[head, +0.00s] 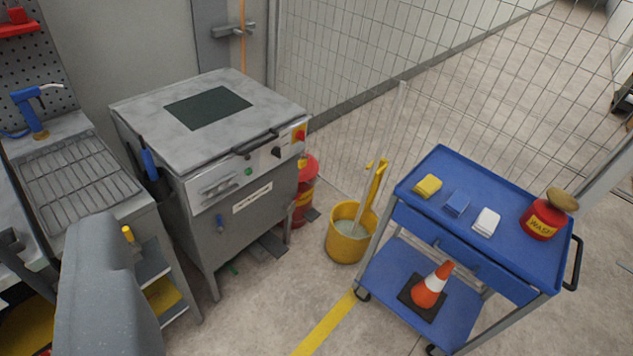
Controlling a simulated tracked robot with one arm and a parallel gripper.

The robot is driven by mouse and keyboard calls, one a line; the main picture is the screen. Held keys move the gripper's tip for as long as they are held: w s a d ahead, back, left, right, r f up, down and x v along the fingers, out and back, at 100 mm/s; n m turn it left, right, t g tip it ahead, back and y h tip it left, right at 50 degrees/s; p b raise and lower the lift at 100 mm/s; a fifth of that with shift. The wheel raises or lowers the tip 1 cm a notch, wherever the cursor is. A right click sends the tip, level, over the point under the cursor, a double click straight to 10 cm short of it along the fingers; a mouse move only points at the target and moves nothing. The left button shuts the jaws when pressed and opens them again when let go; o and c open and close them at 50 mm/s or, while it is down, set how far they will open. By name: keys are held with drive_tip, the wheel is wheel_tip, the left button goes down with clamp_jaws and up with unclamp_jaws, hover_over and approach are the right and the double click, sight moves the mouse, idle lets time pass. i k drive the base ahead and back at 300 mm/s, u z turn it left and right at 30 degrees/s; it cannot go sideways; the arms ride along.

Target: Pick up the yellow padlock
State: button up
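I cannot make out a yellow padlock for certain. A small yellow block (428,185) lies on the top tray of the blue cart (500,190) at the right, beside a blue block (457,203) and a white block (486,221); they look like folded cloths or sponges. Another small yellow piece (128,234) shows at the left, by the shelf under the wash bench; its shape is too small to tell. No gripper fingers are in view. A grey rounded shape, possibly part of my arm, covers the lower left and hides part of the shelves.
A grey machine (225,240) with a flat lid and front controls stands left of centre. A red cylinder (305,185) and a yellow mop bucket (345,249) stand between it and the cart. The cart carries a red container (541,221) and, below, an orange cone (431,286). Mesh fencing runs behind.

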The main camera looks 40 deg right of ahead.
sight(303, 161)
drive_tip(key=u, duration=0.2)
drive_tip(key=k, duration=0.25)
drive_tip(key=z, duration=1.2)
drive_tip(key=i, duration=2.25)
drive_tip(key=u, duration=0.4)
